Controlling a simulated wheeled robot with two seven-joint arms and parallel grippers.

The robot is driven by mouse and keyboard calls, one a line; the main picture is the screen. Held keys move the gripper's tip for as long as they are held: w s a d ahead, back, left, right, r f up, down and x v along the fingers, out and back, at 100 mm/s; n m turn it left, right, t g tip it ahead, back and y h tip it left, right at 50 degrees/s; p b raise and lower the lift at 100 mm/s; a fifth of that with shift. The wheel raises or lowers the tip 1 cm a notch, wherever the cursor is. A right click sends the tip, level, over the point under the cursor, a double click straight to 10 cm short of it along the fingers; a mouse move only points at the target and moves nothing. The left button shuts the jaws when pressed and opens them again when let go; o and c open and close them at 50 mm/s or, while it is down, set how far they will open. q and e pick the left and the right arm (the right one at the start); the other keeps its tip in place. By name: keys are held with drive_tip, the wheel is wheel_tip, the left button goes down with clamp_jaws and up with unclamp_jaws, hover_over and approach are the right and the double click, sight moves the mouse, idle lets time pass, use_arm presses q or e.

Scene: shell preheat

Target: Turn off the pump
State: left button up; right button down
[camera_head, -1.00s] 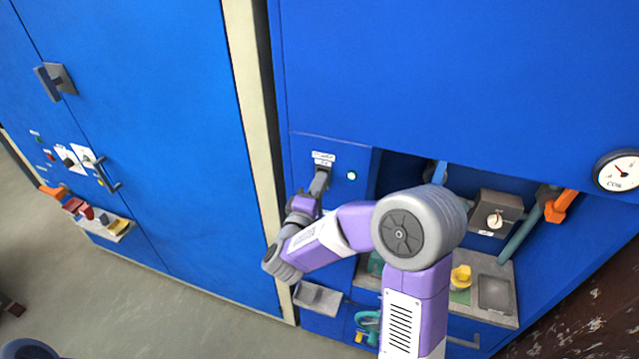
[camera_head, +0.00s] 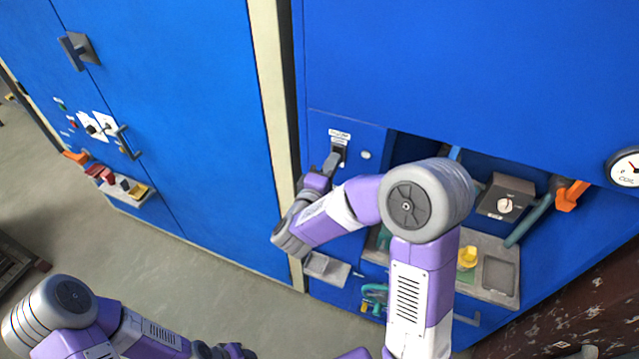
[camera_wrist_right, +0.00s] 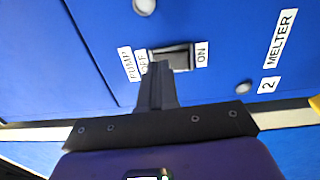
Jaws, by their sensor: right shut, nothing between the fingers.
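The pump switch (camera_wrist_right: 182,57) is a dark rocker in the blue panel, between an OFF label on the left and an ON label on the right in the wrist view. PUMP is printed beside OFF. It also shows in the head view (camera_head: 340,145), partly behind my gripper. My right gripper (camera_wrist_right: 160,70) is shut and empty, its fingertips at the OFF end of the switch; contact is hard to tell. It also shows in the head view (camera_head: 334,161). The lamp (camera_head: 365,155) beside the switch looks pale and unlit. My left arm is at the lower left; its fingers do not show.
A MELTER label (camera_wrist_right: 280,39) and a second pale lamp (camera_wrist_right: 243,88) sit on the same panel. In the head view, a grey box with a knob (camera_head: 505,205), an orange-handled pipe (camera_head: 570,195) and a gauge (camera_head: 626,167) are to the right. Open floor lies at the left.

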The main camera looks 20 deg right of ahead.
use_arm(q)
drive_tip(key=shift+s+r, duration=0.2)
drive_tip(key=shift+s, duration=0.1)
use_arm(e)
drive_tip(key=r+v, duration=0.2)
drive_tip(key=v, duration=1)
drive_tip(key=shift+r, duration=0.1)
drive_tip(key=w+a+f+m+g+y+b, duration=0.15)
drive_tip(key=f+y, duration=0.45)
drive_tip(key=f, duration=0.8)
drive_tip(key=w+a+f+m+g+y+b, duration=0.1)
drive_tip(key=w+a+f+m+g+y, duration=0.35)
drive_tip(key=f, duration=1.05)
use_arm(q)
wheel_tip(320, 180, down, 5)
drive_tip(key=shift+r+b, duration=0.1)
drive_tip(key=shift+b, duration=1.1)
use_arm(e)
drive_tip(key=s+a+f+m+g+y, duration=0.1)
drive_tip(key=s+f+m+g+y, duration=0.1)
drive_tip(key=s+f, duration=0.6)
drive_tip(key=s+f+m+g+y, duration=0.3)
drive_tip(key=s+f, duration=0.5)
drive_tip(key=s, duration=0.5)
drive_tip(key=shift+a+m+g+y, duration=0.35)
drive_tip(key=shift+g+y, duration=0.45)
drive_tip(key=shift+y, duration=0.25)
drive_tip(key=shift+s, duration=0.15)
